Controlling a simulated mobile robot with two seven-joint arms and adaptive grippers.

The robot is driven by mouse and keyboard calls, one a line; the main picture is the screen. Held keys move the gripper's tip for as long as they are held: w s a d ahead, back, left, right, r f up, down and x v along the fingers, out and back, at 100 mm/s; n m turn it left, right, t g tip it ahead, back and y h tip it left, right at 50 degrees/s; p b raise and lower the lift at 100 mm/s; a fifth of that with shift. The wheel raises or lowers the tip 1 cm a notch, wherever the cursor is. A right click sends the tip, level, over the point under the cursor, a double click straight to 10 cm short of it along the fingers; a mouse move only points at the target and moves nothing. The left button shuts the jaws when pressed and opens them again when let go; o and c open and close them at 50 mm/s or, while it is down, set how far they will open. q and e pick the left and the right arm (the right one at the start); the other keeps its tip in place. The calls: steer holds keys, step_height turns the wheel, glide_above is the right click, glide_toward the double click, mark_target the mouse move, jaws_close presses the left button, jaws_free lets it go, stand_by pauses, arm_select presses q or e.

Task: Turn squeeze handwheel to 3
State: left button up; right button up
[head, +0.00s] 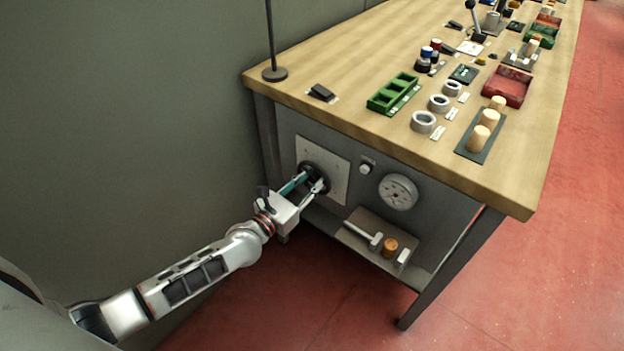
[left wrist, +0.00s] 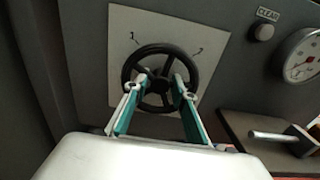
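The squeeze handwheel (head: 311,167) is a black spoked wheel on a white square plate (head: 340,165) at the bench's front panel. In the left wrist view the handwheel (left wrist: 161,49) faces me, with marks that look like 1 at upper left and 2 at upper right on the plate (left wrist: 126,68). Other marks are hidden or out of sight. My left gripper (head: 312,182) reaches the wheel. In the left wrist view its two teal-lined fingers (left wrist: 163,83) stand apart, tips at the wheel's hub and spokes, with a gap between. Contact is unclear. My right gripper is not in view.
Right of the plate are a small button labelled CLEAR (left wrist: 264,32) and a round dial gauge (head: 398,191). A shelf (head: 362,222) below holds a hammer-like tool and a brown cylinder. Corks, rings and trays stand on the wooden benchtop (head: 340,118). A dark wall is at left.

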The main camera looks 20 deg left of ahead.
arm_select(q)
jaws_close()
